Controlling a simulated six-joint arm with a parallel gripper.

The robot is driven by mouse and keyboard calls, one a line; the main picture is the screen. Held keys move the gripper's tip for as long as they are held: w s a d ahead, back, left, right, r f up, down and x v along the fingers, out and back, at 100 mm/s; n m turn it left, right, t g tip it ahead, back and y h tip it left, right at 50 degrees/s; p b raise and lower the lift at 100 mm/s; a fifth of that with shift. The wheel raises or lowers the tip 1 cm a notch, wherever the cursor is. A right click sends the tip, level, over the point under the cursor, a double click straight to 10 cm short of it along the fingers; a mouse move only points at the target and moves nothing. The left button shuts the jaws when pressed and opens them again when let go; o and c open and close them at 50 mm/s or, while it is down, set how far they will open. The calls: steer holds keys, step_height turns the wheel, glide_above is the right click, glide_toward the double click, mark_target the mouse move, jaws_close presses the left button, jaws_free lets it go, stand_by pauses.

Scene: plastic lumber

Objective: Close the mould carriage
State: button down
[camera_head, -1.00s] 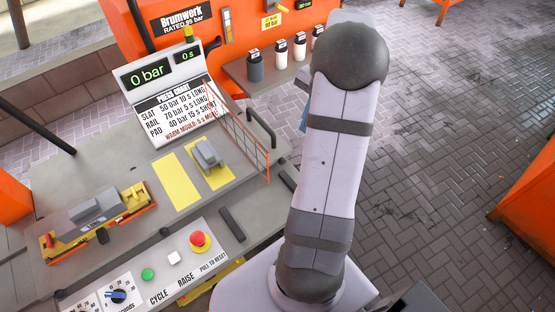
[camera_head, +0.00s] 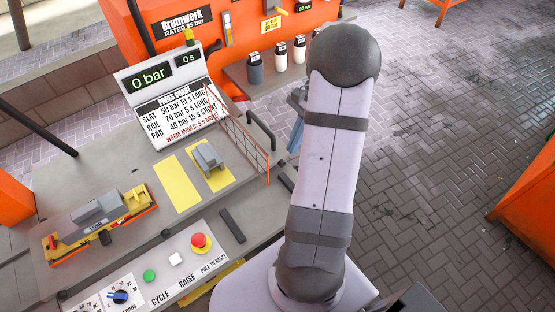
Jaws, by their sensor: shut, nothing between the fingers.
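A long yellow and orange unit with a grey block on top (camera_head: 97,214) sits at the left of the grey bench; I cannot tell for sure that it is the mould carriage. A smaller grey block (camera_head: 207,157) sits on the right of two yellow patches on the bench. My gripper (camera_head: 295,138) shows only in part, as a grey-blue piece at the left of my arm, beyond the bench's right side. It is shut and empty, and touches nothing that I can see. My arm hides the rest of it.
An orange mesh guard (camera_head: 240,135) stands at the bench's right edge, near black handles. The display (camera_head: 150,76) reads 0 bar and 0 s. A front panel holds a red button (camera_head: 200,242) and a green one (camera_head: 149,276). Several bottles stand on a back shelf (camera_head: 240,77).

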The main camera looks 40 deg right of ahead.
steer(key=a+f+p, duration=0.3)
steer(key=a+f, duration=0.1)
steer(key=a, duration=0.1)
steer(key=shift+a+f, duration=0.3)
steer(key=shift+a, duration=0.1)
steer(key=a+p, duration=1)
steer(key=a, duration=5.6)
steer(key=shift+p, duration=0.4)
